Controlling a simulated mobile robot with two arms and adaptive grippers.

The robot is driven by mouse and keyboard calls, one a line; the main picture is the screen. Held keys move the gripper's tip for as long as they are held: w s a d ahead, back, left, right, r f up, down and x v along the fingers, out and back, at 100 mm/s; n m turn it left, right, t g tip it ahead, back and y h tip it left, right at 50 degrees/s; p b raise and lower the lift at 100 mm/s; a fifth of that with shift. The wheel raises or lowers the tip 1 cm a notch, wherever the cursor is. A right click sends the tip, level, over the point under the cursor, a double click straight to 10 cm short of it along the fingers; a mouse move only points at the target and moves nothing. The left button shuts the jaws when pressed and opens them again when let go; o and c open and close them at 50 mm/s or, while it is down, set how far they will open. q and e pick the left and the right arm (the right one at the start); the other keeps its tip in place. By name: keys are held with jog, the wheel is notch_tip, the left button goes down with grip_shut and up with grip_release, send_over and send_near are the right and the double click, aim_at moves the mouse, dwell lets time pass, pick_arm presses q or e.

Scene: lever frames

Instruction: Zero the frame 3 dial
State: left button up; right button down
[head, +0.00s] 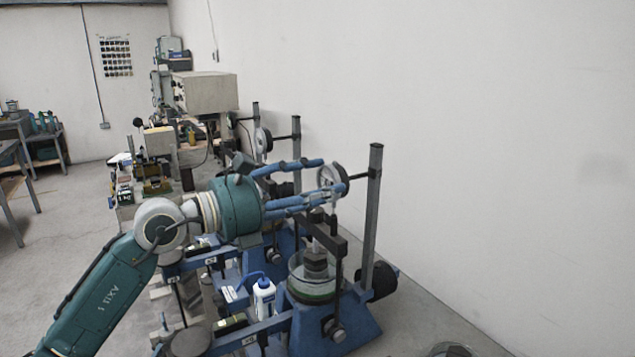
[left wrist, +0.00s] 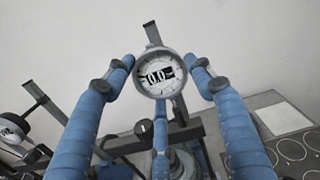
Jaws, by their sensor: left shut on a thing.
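The dial (head: 332,176) is a round gauge with a pale face and dark rim, held on a side rod of the nearest lever frame's post (head: 372,212). The frame's number is too small to read surely. My right gripper is not in view.
Below the dial stands a clear round cell (head: 311,282) on the blue frame base, beside a white wash bottle (head: 264,298) with a blue spout. Another dial (head: 263,140) is on a frame farther back. The white wall is close on the right.

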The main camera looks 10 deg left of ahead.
pick_arm(q)
jog(key=n, duration=0.1)
jog(key=n+p, duration=0.1)
jog(key=n, duration=0.1)
jog(key=shift+d+f+p, duration=0.1)
jog(key=shift+f+p, duration=0.2)
jog(key=shift+f, duration=0.1)
jog(key=o, duration=1.1)
jog(key=shift+o, duration=0.2)
jog(key=shift+s+r, duration=0.1)
jog(key=shift+r, duration=0.1)
jog(key=shift+a, duration=0.2)
jog(key=v, duration=1.2)
jog(key=shift+d, duration=0.1)
